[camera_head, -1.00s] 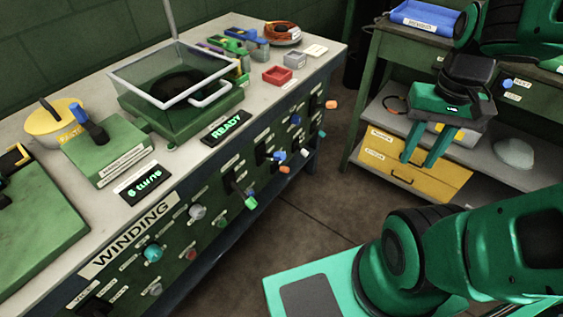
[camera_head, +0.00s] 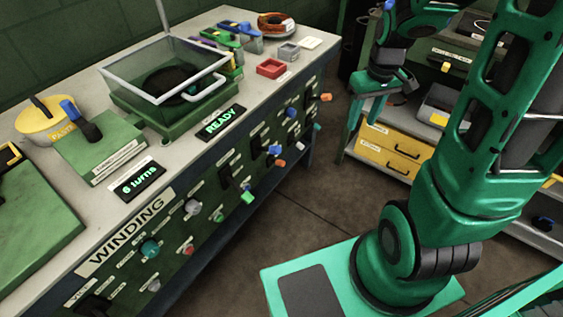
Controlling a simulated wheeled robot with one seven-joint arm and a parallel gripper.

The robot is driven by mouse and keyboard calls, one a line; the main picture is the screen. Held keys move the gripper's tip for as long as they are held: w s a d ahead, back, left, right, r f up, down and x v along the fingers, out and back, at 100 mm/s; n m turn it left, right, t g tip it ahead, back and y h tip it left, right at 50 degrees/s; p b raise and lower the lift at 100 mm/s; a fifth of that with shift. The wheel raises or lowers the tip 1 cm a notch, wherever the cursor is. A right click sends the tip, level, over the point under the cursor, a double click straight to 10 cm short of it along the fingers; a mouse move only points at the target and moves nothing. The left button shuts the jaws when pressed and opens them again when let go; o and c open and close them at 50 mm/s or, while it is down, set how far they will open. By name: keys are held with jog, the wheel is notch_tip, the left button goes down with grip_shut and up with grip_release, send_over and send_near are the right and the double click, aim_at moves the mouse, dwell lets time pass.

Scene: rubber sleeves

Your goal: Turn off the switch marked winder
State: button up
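The bench's green front panel (camera_head: 170,212) carries a row of knobs and lever switches under a large WINDING label (camera_head: 131,231). A lever with a green tip (camera_head: 248,197), a lever with blue and orange tips (camera_head: 276,156) and an orange-tipped lever (camera_head: 326,97) stick out from it. The small labels are too small to read, so I cannot tell which switch is marked winder. My gripper (camera_head: 364,122) hangs right of the panel's far end, apart from it. Its two fingers are spread with nothing visible between them.
On the bench top are a clear-walled box (camera_head: 165,70), a READY display (camera_head: 220,123), a "6 turns" display (camera_head: 140,181) and a red tray (camera_head: 271,67). A shelf with yellow drawers (camera_head: 395,150) stands at right. Bare floor (camera_head: 310,190) lies between.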

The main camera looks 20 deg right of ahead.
jog(key=w+a+f+n+y, duration=0.1)
jog(key=w+a+f+n, duration=0.25)
jog(key=w+f, duration=0.7)
jog(key=n+t+y, duration=0.2)
jog(key=n+y, duration=0.1)
send_near(277, 162)
jog(key=x, duration=0.2)
jog(key=d+x, duration=0.1)
jog(key=x, duration=0.5)
jog(key=shift+s+d+f, duration=0.15)
jog(key=shift+s+f, duration=0.1)
jog(key=shift+f, duration=0.15)
jog(key=shift+c, duration=0.3)
